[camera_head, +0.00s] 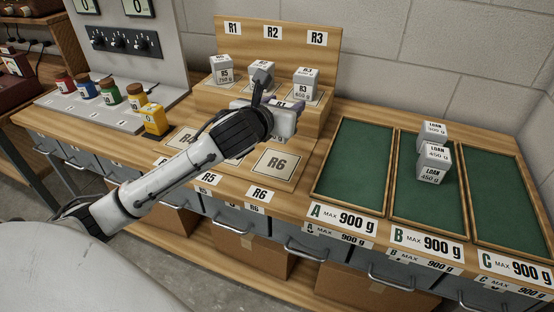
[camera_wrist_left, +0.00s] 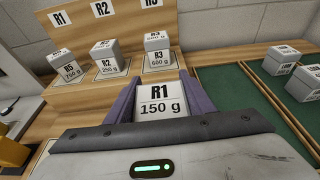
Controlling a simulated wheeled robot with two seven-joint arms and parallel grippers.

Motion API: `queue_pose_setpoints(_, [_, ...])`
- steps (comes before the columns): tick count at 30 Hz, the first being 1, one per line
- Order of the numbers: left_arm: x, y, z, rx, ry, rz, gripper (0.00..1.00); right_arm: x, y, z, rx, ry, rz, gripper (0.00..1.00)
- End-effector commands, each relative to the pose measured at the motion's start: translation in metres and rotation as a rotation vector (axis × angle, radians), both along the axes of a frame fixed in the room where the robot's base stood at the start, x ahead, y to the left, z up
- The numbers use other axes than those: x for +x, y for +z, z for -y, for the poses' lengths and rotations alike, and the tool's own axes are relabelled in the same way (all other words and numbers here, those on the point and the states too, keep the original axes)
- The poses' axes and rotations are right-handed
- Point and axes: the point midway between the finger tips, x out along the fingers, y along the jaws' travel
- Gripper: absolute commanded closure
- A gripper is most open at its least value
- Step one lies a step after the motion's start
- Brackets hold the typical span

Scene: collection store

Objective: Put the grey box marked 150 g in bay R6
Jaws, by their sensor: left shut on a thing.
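The grey box marked R1 150 g (camera_wrist_left: 160,100) is between the fingers of my left gripper (camera_wrist_left: 160,97) in the left wrist view. In the head view my left gripper (camera_head: 274,104) is shut on it above the stepped rack, and the box is partly hidden. Bay R6 (camera_head: 277,164) is a labelled square plate at the right end of the rack's lower front row. It is empty. The gripper is behind and above it in the picture. My right gripper is not in view.
Green trays (camera_head: 350,157) lie to the right; tray B holds LOAN boxes (camera_head: 434,162). Jars (camera_head: 109,92) stand left.

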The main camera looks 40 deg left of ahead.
Motion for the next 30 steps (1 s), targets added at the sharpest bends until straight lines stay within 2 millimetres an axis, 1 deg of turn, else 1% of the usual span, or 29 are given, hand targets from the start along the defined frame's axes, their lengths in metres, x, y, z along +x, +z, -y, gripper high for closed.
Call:
queue_pose_setpoints(2, [0.003,-0.004,-0.005,-0.002,-0.005,-0.004,0.77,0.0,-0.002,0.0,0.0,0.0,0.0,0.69])
queue_pose_setpoints(6, [0.003,-0.032,-0.005,-0.005,-0.007,-0.007,0.77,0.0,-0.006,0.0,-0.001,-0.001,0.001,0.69])
queue_pose_setpoints(9, [0.003,-0.048,-0.005,-0.005,-0.006,-0.006,0.77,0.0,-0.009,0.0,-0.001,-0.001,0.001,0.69])
queue_pose_setpoints(16, [0.003,-0.066,-0.004,-0.002,-0.007,-0.005,0.77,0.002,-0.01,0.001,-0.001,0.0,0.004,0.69])
queue_pose_setpoints(21, [0.003,-0.091,-0.004,-0.005,-0.006,-0.006,0.77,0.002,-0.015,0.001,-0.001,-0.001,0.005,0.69])
queue_pose_setpoints(23, [0.003,-0.095,-0.004,-0.002,-0.007,-0.005,0.77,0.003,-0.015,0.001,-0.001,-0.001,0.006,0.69])
queue_pose_setpoints(30, [0.003,-0.095,-0.004,-0.001,-0.007,-0.003,0.77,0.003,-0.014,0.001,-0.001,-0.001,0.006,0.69])
